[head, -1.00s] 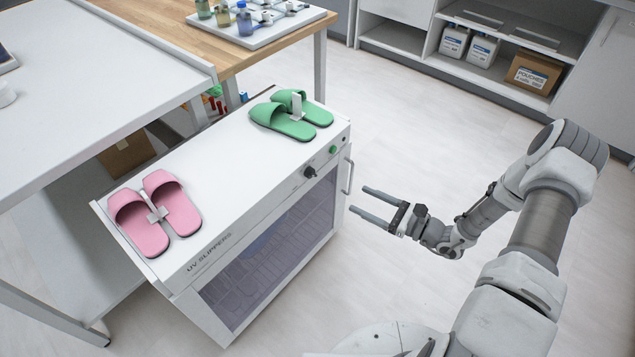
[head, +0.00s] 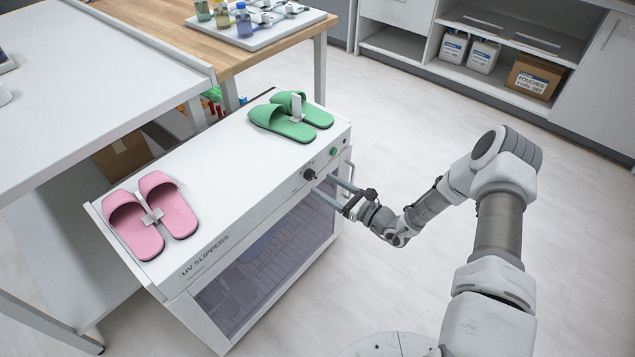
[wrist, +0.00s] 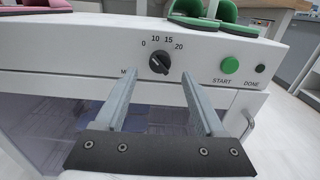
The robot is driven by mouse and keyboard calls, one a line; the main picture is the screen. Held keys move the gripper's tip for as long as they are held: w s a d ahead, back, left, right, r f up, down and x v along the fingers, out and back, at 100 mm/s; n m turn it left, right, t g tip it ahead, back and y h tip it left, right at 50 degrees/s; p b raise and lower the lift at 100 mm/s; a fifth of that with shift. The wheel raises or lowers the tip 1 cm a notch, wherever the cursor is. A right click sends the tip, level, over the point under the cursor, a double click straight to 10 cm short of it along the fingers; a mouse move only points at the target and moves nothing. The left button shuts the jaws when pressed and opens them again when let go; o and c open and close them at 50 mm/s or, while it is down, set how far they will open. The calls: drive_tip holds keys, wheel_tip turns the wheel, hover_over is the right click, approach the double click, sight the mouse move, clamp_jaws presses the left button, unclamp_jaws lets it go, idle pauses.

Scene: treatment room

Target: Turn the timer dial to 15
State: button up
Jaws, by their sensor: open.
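The timer dial (wrist: 159,63) is a dark round knob on the white front panel of the UV slippers cabinet (head: 215,200). In the wrist view the marks 0, 10, 15 and 20 arc above it; its exact pointer setting is too small to tell. In the head view the dial (head: 309,174) sits near the right end of the panel. My gripper (wrist: 159,80) is open and empty. Its two fingers point at the panel, one to each side below the dial in the wrist view, apart from it. In the head view my gripper (head: 322,184) is just in front of the panel.
A green START button (wrist: 230,65) and a dark DONE button (wrist: 260,68) are right of the dial. A door handle (wrist: 246,125) sticks out below them. Pink slippers (head: 150,215) and green slippers (head: 290,120) lie on the cabinet top.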

sight(315, 178)
drive_tip(key=shift+x, duration=1.9)
clamp_jaws()
